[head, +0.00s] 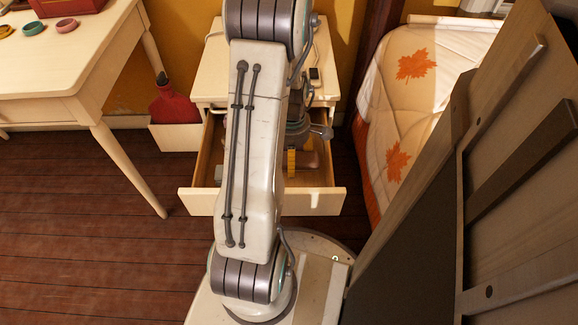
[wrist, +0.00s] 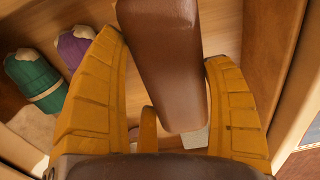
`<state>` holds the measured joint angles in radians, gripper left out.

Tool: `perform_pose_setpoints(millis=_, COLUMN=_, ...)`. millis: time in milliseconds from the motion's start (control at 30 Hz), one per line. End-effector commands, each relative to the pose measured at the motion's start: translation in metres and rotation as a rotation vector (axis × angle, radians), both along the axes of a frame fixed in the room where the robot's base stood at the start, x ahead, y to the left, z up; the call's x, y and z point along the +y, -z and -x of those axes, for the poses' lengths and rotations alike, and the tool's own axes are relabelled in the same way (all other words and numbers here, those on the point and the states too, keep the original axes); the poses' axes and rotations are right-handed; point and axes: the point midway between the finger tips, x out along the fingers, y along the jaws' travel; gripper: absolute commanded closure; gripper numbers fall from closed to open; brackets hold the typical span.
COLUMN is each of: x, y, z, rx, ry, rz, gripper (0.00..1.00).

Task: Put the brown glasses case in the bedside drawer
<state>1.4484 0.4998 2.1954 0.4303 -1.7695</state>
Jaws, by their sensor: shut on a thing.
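The brown glasses case (wrist: 170,70) is held between the two yellow fingers of my gripper (wrist: 163,50) in the wrist view. The fingers lie along its two sides. The bedside drawer (head: 325,202) is pulled open in the head view, and my gripper (head: 292,162) is low over or inside it. The wrist view shows the wooden drawer bottom behind the case; I cannot tell whether the case touches it. In the head view my arm hides much of the drawer and most of the case.
A green roll (wrist: 35,80) and a purple roll (wrist: 77,45) lie in the drawer left of the case. A bed (head: 425,75) stands to the right and a white desk (head: 70,60) to the left. A red bottle-like object (head: 172,103) is beside the bedside table (head: 212,75).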

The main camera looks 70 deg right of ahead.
Motion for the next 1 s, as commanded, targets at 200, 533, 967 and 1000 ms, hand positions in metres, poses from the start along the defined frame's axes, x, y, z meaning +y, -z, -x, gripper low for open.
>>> perform_pose_setpoints(millis=200, x=0.000, y=0.010, z=0.000, rx=0.000, ry=0.000, rz=0.000, gripper=0.57)
perform_pose_setpoints(millis=533, x=0.001, y=0.044, z=0.000, rx=0.001, ry=0.000, rz=-0.002, gripper=0.57)
perform_pose_setpoints(millis=967, x=0.000, y=0.048, z=0.000, rx=0.000, ry=0.000, rz=0.000, gripper=0.57)
perform_pose_setpoints(millis=1000, x=0.000, y=0.047, z=0.000, rx=0.000, ry=0.000, rz=0.000, gripper=0.20)
